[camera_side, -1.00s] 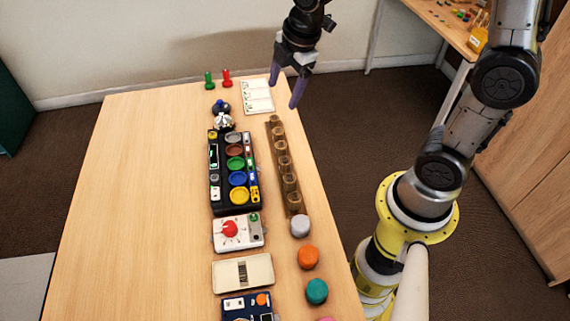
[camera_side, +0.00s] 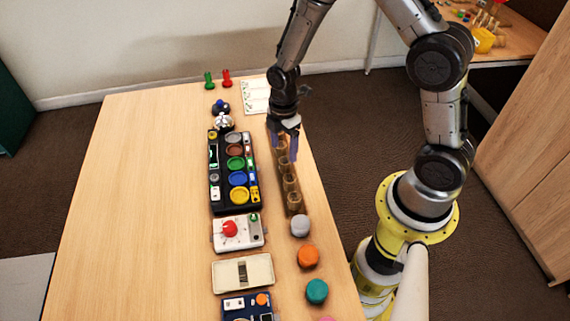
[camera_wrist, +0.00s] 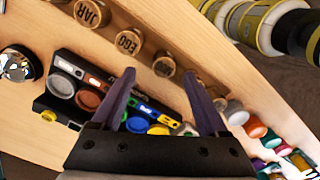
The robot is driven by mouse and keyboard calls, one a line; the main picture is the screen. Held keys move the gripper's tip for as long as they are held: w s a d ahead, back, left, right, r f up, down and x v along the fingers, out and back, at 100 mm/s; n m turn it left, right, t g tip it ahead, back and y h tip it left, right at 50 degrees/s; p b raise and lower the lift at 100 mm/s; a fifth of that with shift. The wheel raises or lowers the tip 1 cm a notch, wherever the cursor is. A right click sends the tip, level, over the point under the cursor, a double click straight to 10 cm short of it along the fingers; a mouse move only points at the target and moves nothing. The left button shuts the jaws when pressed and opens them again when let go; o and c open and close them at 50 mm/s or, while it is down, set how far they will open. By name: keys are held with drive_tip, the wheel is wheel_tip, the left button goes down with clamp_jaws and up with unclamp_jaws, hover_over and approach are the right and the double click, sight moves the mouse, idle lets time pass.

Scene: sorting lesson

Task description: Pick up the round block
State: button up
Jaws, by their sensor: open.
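Several round blocks stand along the right edge of the table in the side view: a grey one (camera_side: 300,225), an orange one (camera_side: 308,256), a teal one (camera_side: 317,291) and a pink one (camera_side: 326,319) cut off by the frame's bottom. The grey block also shows in the wrist view (camera_wrist: 236,113), to the right of the fingers. My gripper (camera_side: 284,148) is open and empty, over the row of wooden cylinders, farther back than the coloured blocks. Its two purple fingers (camera_wrist: 160,76) are spread in the wrist view. Which block is meant I cannot tell.
The wooden cylinders stand in a row; two tops read JAR (camera_wrist: 92,13) and EGG (camera_wrist: 128,41). A black tray (camera_side: 214,203) with coloured discs, a box with a red knob (camera_side: 230,229) and a cream box (camera_side: 242,272) lie to the left. The table's left half is clear.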

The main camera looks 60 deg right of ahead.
sight(285, 160)
drive_tip(key=shift+s+a+f, duration=0.1)
drive_tip(key=shift+s+f, duration=0.05)
drive_tip(key=shift+f, duration=1.25)
drive_tip(key=shift+s+a+f, duration=0.1)
drive_tip(key=shift+s+f, duration=0.05)
drive_tip(key=shift+f, duration=1.25)
clamp_jaws()
